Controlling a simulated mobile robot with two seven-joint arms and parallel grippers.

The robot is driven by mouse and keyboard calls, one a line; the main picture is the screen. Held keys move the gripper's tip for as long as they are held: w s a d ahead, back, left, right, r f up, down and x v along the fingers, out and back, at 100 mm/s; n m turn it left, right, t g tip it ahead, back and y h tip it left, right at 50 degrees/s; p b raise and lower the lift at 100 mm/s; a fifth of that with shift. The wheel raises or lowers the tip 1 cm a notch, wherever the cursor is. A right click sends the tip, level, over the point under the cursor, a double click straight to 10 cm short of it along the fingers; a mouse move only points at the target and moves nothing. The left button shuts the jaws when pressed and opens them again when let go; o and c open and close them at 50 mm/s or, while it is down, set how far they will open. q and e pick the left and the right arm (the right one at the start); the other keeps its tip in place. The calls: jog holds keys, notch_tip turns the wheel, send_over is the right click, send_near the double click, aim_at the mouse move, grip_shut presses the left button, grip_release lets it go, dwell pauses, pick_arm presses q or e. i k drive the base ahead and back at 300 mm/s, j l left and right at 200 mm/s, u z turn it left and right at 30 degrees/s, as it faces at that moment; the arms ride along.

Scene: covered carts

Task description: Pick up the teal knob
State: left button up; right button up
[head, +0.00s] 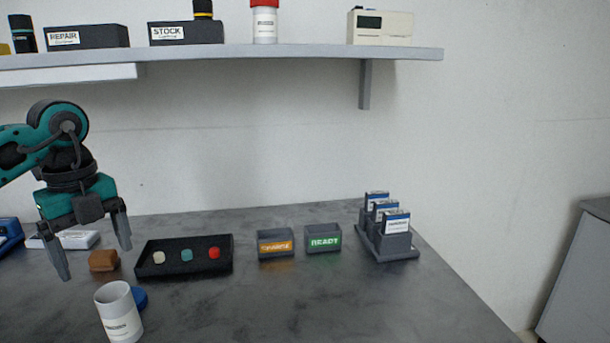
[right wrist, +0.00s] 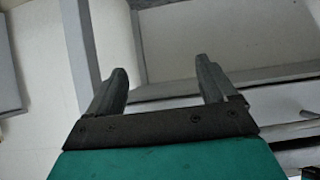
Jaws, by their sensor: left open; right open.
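The teal knob (head: 187,255) sits in a black tray (head: 222,266) on the grey table, in the head view. It is between a cream knob (head: 159,257) on its left and a red knob (head: 214,253) on its right. My left gripper (head: 96,262) is open and empty, pointing down, to the left of the tray. My right gripper (right wrist: 162,80) is open and empty in the right wrist view, with no knob between its fingers.
Two small labelled bins, one orange-labelled (head: 275,246) and one green-labelled (head: 323,240), and a card rack (head: 388,243) stand right. A shelf (head: 270,52) hangs above.

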aim_at(186, 254)
jog(key=k, duration=0.85)
